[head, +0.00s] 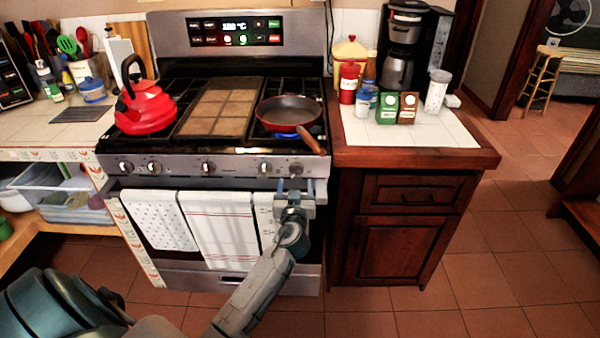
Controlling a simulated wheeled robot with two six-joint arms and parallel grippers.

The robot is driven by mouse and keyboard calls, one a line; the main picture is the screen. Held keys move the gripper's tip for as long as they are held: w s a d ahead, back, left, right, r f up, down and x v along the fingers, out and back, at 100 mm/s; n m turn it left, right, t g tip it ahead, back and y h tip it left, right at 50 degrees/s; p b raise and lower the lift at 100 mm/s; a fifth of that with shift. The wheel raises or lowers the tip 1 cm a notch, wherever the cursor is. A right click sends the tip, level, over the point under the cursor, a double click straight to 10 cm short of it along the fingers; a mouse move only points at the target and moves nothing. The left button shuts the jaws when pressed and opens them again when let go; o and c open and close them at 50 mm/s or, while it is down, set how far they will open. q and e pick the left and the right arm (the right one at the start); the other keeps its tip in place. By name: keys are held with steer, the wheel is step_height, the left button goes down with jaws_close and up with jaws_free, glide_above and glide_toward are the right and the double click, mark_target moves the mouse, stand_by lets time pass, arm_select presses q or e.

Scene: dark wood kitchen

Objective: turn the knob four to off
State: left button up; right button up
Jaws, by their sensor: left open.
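Several round silver knobs line the stove's front panel. The second from the right (264,169) and the rightmost (296,169) are the nearest to my left gripper. I see no numbers on them, so I cannot tell which is knob four. My left gripper (295,184) is open, just below the rightmost knob; I cannot tell whether it touches it. A blue flame glow (286,136) shows under the dark frying pan (289,110) on the right front burner. The knobs' exact settings are too small to read. My right gripper is out of the picture.
A red kettle (146,106) stands on the left burners beside a flat griddle (217,110). The pan's wooden handle (312,142) points over the front edge. Towels (221,228) hang on the oven front below the knobs. A wooden cabinet (398,243) stands right of the stove.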

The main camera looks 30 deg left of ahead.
mark_target(296, 172)
arm_select(q)
steer(key=x, duration=0.6)
steer(key=shift+p, duration=0.4)
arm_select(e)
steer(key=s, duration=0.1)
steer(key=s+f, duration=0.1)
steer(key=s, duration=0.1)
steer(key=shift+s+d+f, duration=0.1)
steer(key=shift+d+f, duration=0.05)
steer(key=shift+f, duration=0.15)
arm_select(q)
steer(key=c, duration=1)
